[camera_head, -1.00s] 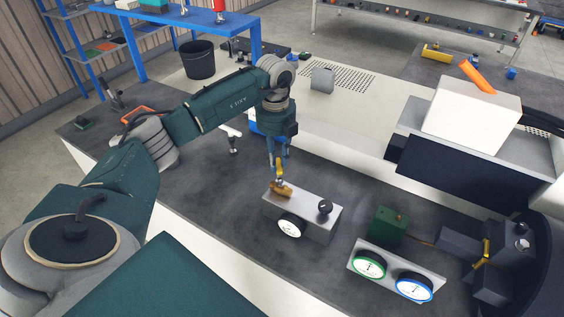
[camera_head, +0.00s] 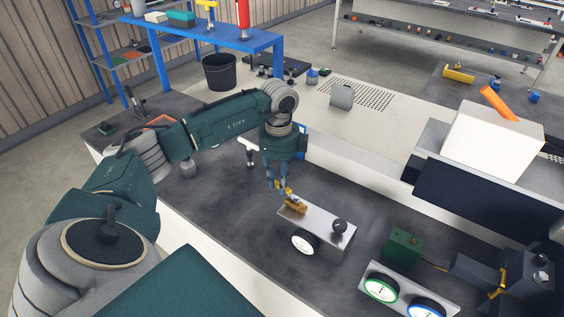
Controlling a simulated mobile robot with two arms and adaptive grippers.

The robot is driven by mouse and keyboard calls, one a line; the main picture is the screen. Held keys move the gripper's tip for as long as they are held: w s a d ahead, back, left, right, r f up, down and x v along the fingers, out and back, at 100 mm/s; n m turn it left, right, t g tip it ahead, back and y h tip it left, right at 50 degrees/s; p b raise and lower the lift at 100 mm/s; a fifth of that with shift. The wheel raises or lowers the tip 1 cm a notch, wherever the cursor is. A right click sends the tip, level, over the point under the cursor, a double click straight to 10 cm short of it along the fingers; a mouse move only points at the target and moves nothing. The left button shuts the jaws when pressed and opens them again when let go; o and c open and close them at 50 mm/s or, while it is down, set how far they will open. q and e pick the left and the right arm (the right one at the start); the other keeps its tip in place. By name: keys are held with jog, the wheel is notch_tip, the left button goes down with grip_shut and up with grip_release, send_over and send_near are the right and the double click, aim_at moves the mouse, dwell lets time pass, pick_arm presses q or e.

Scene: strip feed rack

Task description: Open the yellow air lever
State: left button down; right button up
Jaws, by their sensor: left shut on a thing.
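My left gripper (camera_head: 279,187) points down over that end and is shut on the lever. The fingers hide part of the lever, so its exact angle is hard to tell. My right gripper is not in view.
A panel (camera_head: 448,296) with green-rimmed and blue-rimmed gauges and a green box (camera_head: 404,246) stand to the right. A dark fixture with a yellow part (camera_head: 503,281) is at the far right. A white box (camera_head: 493,140) stands behind.

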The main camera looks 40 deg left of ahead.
pick_arm(q)
jog(key=shift+s+r+n, duration=0.1)
jog(key=shift+s+n, duration=0.1)
jog(key=shift+n, duration=0.3)
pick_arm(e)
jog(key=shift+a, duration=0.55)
pick_arm(q)
jog(key=c, duration=1.5)
grip_release()
jog(key=shift+s, duration=0.1)
notch_tip(320, 180, up, 12)
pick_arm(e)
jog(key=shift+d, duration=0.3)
pick_arm(q)
jog(key=shift+d, duration=0.1)
